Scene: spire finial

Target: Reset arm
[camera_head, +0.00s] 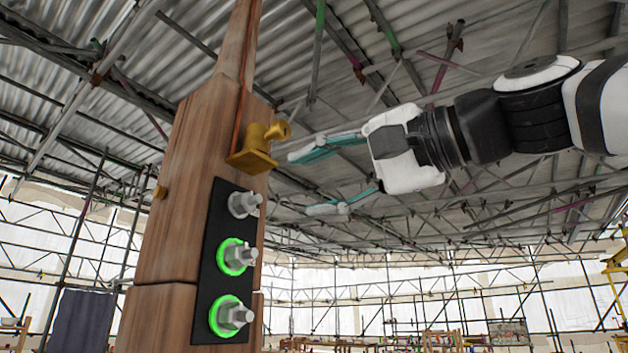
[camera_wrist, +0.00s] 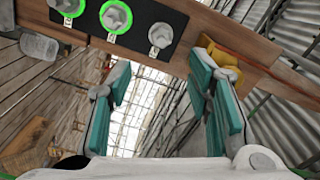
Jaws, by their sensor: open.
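My gripper (camera_head: 316,180) is open and empty, pointing left toward the wooden spire post (camera_head: 187,180). In the wrist view its teal-padded fingers (camera_wrist: 160,95) are spread wide with nothing between them. A gap shows in the head view between the fingertips and the post. A black plate (camera_head: 212,262) on the post carries three grey bolts with nuts. The middle bolt (camera_head: 240,257) and bottom bolt (camera_head: 232,316) have glowing green rings; the top bolt (camera_head: 243,204) has none. A brass-yellow fitting (camera_head: 254,150) sits on the post above the plate, left of my upper finger.
Scaffold poles and a corrugated roof (camera_head: 400,40) lie behind and above. A dark cloth panel (camera_head: 80,320) hangs at lower left. The space below my arm looks clear nearby.

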